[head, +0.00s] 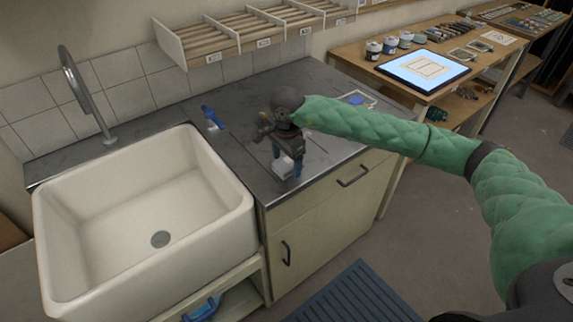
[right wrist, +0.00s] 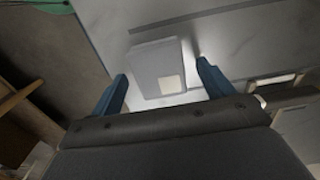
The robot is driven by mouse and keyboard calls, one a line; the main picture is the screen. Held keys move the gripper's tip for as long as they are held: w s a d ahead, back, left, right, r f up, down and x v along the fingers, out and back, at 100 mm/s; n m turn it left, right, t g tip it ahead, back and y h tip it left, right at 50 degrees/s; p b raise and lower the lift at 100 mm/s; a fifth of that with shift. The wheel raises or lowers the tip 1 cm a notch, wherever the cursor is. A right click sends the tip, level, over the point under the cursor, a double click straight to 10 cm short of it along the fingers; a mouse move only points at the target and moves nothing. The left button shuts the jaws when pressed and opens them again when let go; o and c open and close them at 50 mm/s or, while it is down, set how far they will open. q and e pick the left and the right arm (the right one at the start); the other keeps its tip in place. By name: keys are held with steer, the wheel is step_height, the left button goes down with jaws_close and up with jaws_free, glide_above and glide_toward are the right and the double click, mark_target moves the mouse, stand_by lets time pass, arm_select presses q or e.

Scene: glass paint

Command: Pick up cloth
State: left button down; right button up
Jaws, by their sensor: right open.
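A pale, folded cloth-like pad (head: 283,168) lies on the dark grey counter near its front edge, right of the sink. My right gripper (head: 287,163) is over it with its blue fingers pointing down. In the right wrist view the pad (right wrist: 152,62) shows as a light grey rectangle with a paler patch at its near end. It lies between the two spread fingers of my right gripper (right wrist: 163,75), with gaps on both sides. In the head view the gripper hides part of the pad. My left gripper is not in view.
A deep white sink (head: 80,188) with a tall tap (head: 85,95) is at the left. A blue-handled item (head: 211,117) lies on the counter (head: 250,165) behind. A slatted rack (head: 245,30) hangs on the wall. A wooden table (head: 430,65) with jars and a lit panel is at the right.

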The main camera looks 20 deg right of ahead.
mark_target(290, 163)
steer(key=shift+f, duration=0.1)
steer(key=c, duration=1.1)
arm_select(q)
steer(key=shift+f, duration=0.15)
